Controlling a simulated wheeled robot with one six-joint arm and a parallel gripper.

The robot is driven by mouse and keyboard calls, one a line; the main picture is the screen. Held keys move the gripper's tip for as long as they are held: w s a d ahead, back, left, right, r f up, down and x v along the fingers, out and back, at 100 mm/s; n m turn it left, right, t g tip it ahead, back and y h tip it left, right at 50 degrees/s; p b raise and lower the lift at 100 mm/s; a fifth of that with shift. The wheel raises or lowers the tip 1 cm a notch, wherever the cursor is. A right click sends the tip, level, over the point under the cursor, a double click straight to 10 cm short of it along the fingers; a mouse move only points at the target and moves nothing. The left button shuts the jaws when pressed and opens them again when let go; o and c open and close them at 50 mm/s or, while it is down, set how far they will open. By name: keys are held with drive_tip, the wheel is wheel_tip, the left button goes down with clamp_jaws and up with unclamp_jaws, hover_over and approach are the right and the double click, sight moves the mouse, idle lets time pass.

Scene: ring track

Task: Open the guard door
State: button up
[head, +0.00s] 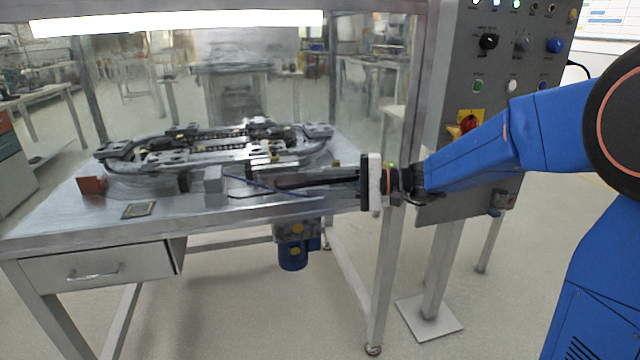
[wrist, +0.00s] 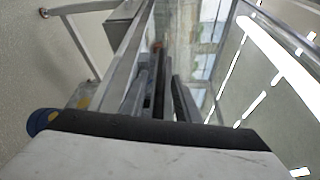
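The guard door is a clear pane (head: 245,85) in the guard's metal frame. I cannot tell its exact edges or how far it stands open. My gripper (head: 282,184) points left, low across the front of the guard, over the table's front edge. In the wrist view my gripper (wrist: 163,72) shows two dark fingers standing apart with a dark strip between them. I cannot tell whether that strip is a door handle or touches the fingers. The ring track (head: 220,150) lies behind the gripper on the table. A grey block (head: 210,186) sits just left of the fingertips.
The metal table (head: 60,215) has a drawer (head: 100,268) below its front. A blue motor (head: 293,256) hangs under the table. A control panel (head: 495,130) with a red switch stands right, close behind my arm, next to the guard post (head: 415,90). The floor in front is clear.

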drive_tip(key=shift+c, duration=0.5)
clamp_jaws()
wheel_tip(320, 180, up, 41)
drive_tip(key=shift+r, duration=0.1)
drive_tip(key=shift+o, duration=0.5)
unclamp_jaws()
drive_tip(key=shift+d, duration=0.1)
